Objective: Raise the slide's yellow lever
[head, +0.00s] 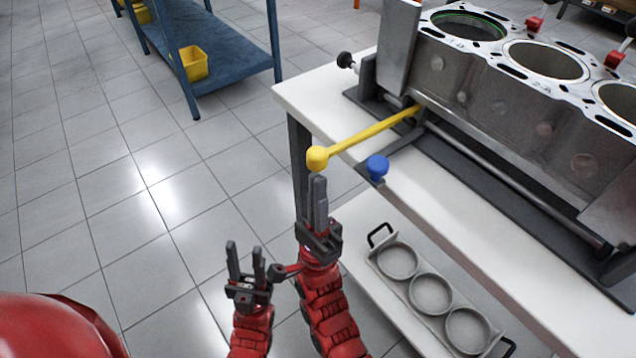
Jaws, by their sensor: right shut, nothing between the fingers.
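The slide's yellow lever (370,132) sticks out from under the engine block toward the left, past the table edge, and ends in a round yellow knob (317,158). My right gripper (318,182) is shut and empty, pointing up, with its tips just below the knob in the picture. I cannot tell whether they touch it. My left gripper (245,254) is lower and further left, over the floor. Its two fingers stand apart with nothing between them.
The grey engine block (510,105) sits on the slide on a white table (440,220). A blue knob (377,168) stands beside the lever. Below is a tray (420,305) with three round recesses. A blue shelf (225,60) with a yellow bin (194,63) stands at the back left.

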